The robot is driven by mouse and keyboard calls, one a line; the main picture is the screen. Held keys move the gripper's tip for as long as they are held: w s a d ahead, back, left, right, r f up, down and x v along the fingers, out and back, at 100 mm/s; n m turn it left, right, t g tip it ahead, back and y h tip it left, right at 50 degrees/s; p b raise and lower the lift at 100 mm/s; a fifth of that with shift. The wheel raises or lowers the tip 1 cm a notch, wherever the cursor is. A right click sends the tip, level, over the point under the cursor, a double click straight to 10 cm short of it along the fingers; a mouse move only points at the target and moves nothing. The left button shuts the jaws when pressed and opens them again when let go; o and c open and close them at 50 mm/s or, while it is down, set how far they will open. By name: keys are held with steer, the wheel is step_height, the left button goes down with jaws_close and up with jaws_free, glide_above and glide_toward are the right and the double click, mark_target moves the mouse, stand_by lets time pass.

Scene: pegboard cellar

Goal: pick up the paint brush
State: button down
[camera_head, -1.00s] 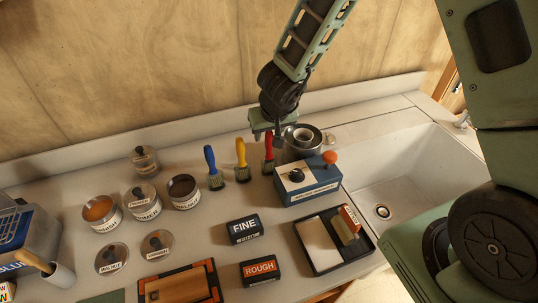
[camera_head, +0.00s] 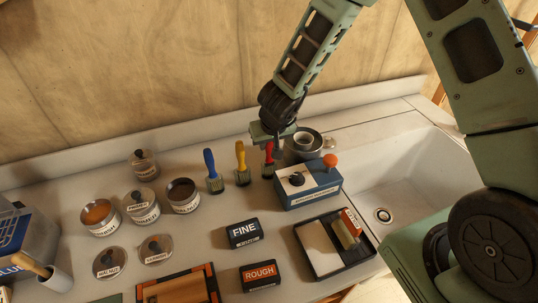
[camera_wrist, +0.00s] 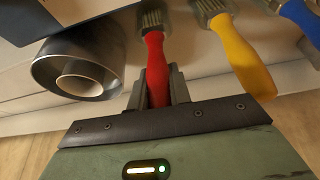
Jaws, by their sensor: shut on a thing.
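The red paint brush (camera_head: 268,160) stands upright, bristles down, on the counter in the head view. My gripper (camera_head: 271,146) comes down from above and is shut on its red handle. In the wrist view the red handle (camera_wrist: 154,55) sits between the two fingers of my gripper (camera_wrist: 158,84). A yellow-handled brush (camera_head: 241,157) and a blue-handled brush (camera_head: 210,164) stand in a row to its left, apart from my gripper.
A metal can (camera_head: 289,153) with a smaller cup stands close to the right of the red brush. A blue box with an orange knob (camera_head: 310,188) is just in front. The sink (camera_head: 400,175) lies further right. Tins (camera_head: 183,198) stand left.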

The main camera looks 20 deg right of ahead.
steer(key=shift+r, duration=0.1)
step_height(320, 180, up, 10)
steer(key=p, duration=0.4)
steer(key=shift+p, duration=0.3)
steer(key=c, duration=2)
jaws_free()
jaws_close()
